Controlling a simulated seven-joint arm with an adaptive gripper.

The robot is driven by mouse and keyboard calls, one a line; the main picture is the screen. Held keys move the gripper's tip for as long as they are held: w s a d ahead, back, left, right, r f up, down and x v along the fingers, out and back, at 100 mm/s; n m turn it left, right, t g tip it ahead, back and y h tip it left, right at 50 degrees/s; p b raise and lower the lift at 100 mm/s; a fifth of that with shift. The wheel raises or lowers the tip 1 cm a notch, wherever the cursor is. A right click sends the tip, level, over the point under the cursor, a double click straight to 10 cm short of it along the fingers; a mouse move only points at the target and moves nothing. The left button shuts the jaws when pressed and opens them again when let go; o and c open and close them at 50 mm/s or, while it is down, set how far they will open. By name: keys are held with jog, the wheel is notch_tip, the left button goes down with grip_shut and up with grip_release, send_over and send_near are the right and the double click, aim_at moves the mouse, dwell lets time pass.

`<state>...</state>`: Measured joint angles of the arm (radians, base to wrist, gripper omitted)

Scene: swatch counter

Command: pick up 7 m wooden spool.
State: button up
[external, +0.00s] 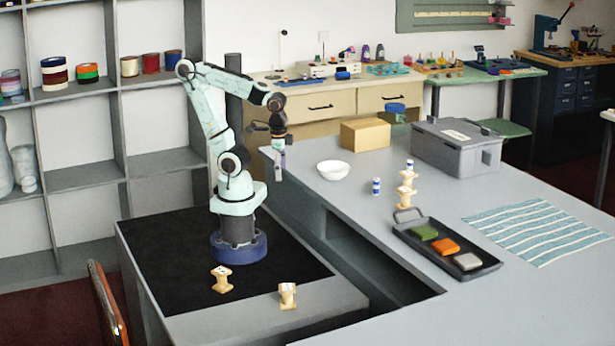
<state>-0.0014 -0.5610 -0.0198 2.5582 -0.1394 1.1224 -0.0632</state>
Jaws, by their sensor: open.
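Several pale wooden spools are in view, and any length marks on them are too small to read. One wooden spool (222,280) stands on the black mat in front of my base. Another wooden spool (287,296) stands on the grey strip to its right. On the grey counter, an upper wooden spool (408,177) appears stacked on a lower wooden spool (404,194). My gripper (279,174) hangs pointing down, open and empty, near the counter's left edge, well apart from all the spools.
A small blue-and-white item (376,187) stands left of the stack; a similar one (409,165) shows at its top. A white bowl (333,170), tan box (365,134), grey case (457,147), black tray (446,250) and striped cloth (535,231) occupy the counter. Its front is clear.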

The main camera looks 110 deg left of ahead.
jog(key=w+a+r+n+t, duration=0.1)
jog(key=w+r+n+t, duration=0.1)
jog(key=w+r, duration=0.35)
jog(key=w+a+r+n+t, duration=0.1)
jog(key=w+r+n+t, duration=0.15)
jog(key=w, duration=0.55)
jog(key=n+y, duration=0.2)
send_over(408, 199)
jog(key=s, duration=0.4)
jog(key=f, duration=0.2)
jog(key=shift+g, duration=0.75)
jog(key=x, duration=1.3)
jog(key=shift+s+d+f, duration=0.1)
jog(key=shift+d+f, duration=0.05)
jog(key=shift+d, duration=0.25)
jog(key=shift+a+f, duration=0.1)
jog(key=shift+f, duration=0.35)
jog(key=c, duration=1.2)
